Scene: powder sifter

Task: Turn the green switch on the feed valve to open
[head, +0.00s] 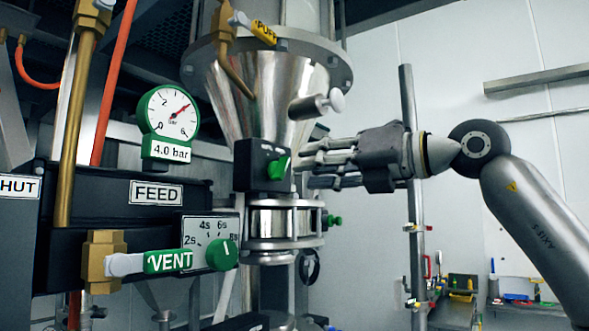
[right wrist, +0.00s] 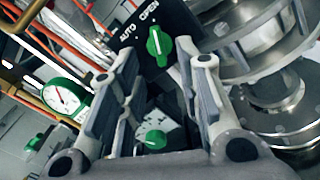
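The green switch (head: 279,168) sits on the black box (head: 250,165) in front of the feed valve (head: 285,222), below the steel cone. In the right wrist view, the switch (right wrist: 158,41) is a knob beside the words AUTO and OPEN. I cannot tell for certain which word it points to. My right gripper (head: 307,165) reaches in from the right, its fingertips close to the switch. In the right wrist view, my right gripper (right wrist: 160,56) is open, with the switch visible between and beyond its fingers. I see no contact. My left gripper is not in view.
The steel cone (head: 278,95) with a side stub (head: 315,105) stands above the gripper. A gauge (head: 171,114), a green timer knob (head: 221,254) and the VENT handle (head: 168,262) are to the left. A grey post (head: 409,95) stands behind my right gripper.

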